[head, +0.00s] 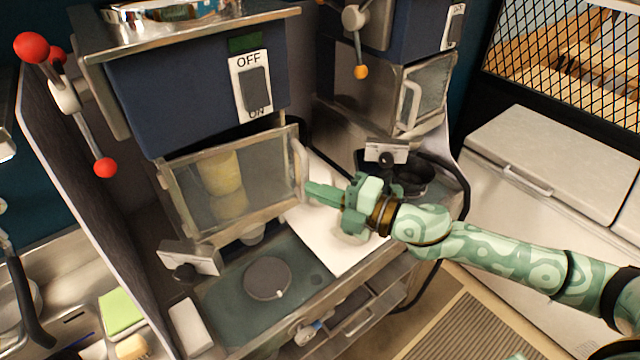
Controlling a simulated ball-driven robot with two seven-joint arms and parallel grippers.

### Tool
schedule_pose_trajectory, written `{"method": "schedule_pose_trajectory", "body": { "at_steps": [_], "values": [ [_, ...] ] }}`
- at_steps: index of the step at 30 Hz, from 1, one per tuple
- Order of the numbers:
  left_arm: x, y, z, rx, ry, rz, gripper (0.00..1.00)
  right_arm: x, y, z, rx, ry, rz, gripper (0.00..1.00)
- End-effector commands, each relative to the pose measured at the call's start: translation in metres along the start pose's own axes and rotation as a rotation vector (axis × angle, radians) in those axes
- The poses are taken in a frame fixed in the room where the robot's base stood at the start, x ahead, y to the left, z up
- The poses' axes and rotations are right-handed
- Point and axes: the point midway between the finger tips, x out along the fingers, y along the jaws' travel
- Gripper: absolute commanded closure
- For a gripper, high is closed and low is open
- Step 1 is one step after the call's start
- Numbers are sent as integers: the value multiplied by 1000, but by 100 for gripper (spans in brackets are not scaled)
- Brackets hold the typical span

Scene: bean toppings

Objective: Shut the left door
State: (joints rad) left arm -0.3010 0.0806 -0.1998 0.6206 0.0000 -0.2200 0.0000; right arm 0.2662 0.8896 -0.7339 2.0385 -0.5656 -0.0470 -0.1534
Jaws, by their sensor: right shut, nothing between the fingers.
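The left door (205,205) is a framed glass panel on the left blue machine, below its OFF/ON switch (254,86). A yellowish cylinder shows through the glass. The door has a pale curved handle (299,165) at its right edge. From this view I cannot tell whether the door is fully closed or slightly ajar. My right gripper (310,192) is shut and empty, its fingertips pointing left just beside the lower end of that handle. I cannot tell whether they touch. My left gripper is not in view.
A second machine with its own glass door (428,92) stands at the back right. Below the left door are a round dark disc (268,278) and a white board (345,250). A green sponge (120,312) lies at the lower left. White chest lids (550,150) are at the right.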

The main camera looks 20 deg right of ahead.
Motion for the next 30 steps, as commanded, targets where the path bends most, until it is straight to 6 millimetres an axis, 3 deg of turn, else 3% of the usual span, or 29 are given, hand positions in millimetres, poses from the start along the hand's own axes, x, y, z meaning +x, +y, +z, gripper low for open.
{"method": "schedule_pose_trajectory", "body": {
  "at_steps": [13, 22, 30],
  "values": [
    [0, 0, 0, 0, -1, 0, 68, 4, -1, 5, -1, 7, 0, 100],
    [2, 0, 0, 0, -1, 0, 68, 32, 1, 35, -1, 97, 0, 100],
    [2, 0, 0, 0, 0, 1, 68, 35, 1, 39, -1, 97, 0, 100]
  ]
}}
